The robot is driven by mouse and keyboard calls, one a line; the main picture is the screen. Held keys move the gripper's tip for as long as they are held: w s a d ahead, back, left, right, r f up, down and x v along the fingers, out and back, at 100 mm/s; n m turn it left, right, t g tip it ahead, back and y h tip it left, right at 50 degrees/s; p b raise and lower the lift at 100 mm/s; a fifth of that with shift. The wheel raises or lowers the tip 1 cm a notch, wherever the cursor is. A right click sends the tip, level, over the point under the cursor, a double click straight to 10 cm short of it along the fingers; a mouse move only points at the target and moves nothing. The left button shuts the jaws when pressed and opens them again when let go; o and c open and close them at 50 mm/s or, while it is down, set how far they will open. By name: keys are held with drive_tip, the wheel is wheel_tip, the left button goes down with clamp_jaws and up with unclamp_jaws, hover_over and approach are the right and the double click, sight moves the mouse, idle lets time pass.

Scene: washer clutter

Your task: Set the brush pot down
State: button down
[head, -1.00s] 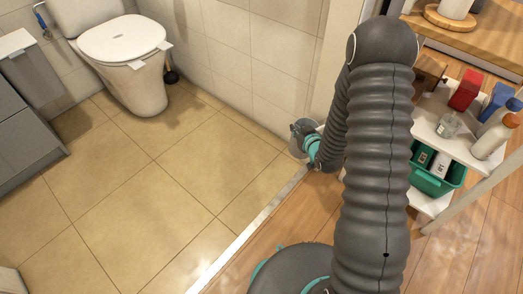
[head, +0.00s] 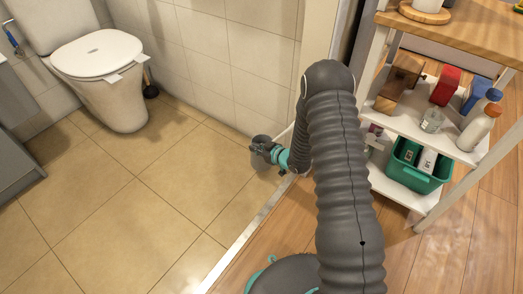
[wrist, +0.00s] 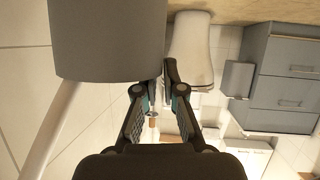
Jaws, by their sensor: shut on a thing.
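The brush pot is a plain grey cylinder (wrist: 108,40), filling the upper left of the wrist view. My gripper (wrist: 158,85) is shut on it at its side edge; the exact contact is partly hidden by the pot and fingers. In the head view my gripper (head: 270,151) reaches out beyond the arm, near the end of the tiled wall and the floor strip. The pot shows there only as a small grey shape (head: 257,146) at the fingertips. I cannot tell how far its base is from the floor.
A white toilet (head: 100,55) stands at the upper left, with a dark object (head: 150,91) beside it. Tiled floor (head: 150,195) lies clear in front. On the right, a white shelf cart (head: 400,128) holds bottles, boxes and a green bin (head: 415,172), close to my arm.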

drive_tip(key=w+a+f+b, duration=0.1)
drive_tip(key=w+a+f, duration=0.3)
drive_tip(key=f, duration=0.3)
drive_tip(key=shift+w+a+f, duration=0.25)
drive_tip(key=shift+a, duration=0.15)
drive_tip(key=c, duration=1.3)
unclamp_jaws()
drive_tip(key=shift+s+f, duration=0.1)
drive_tip(key=shift+f, duration=0.1)
drive_tip(key=p+v, duration=0.1)
drive_tip(key=v, duration=1.1)
